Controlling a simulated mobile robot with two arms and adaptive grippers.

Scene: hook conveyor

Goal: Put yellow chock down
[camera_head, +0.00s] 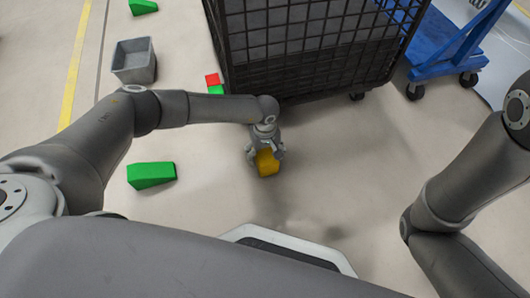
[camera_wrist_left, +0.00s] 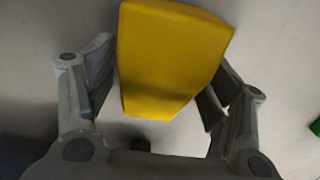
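The yellow chock (camera_head: 267,163) is under my left gripper (camera_head: 265,150) in the head view, below the front of the black mesh cage. In the left wrist view the yellow chock (camera_wrist_left: 170,60) lies between the two fingers of my left gripper (camera_wrist_left: 160,95). The fingers are spread wide. A strip of floor shows between the left finger and the chock, while the right finger is close to its edge. Whether the chock's underside touches the floor is hard to tell. My right gripper is out of view; only the right arm shows.
The black mesh cage cart (camera_head: 310,45) stands just beyond the gripper. A green chock (camera_head: 151,175) lies to the left, another (camera_head: 143,6) at the far left. A grey bin (camera_head: 134,62), a red block (camera_head: 212,80) and a blue cart (camera_head: 455,50) stand around. Floor on the right is clear.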

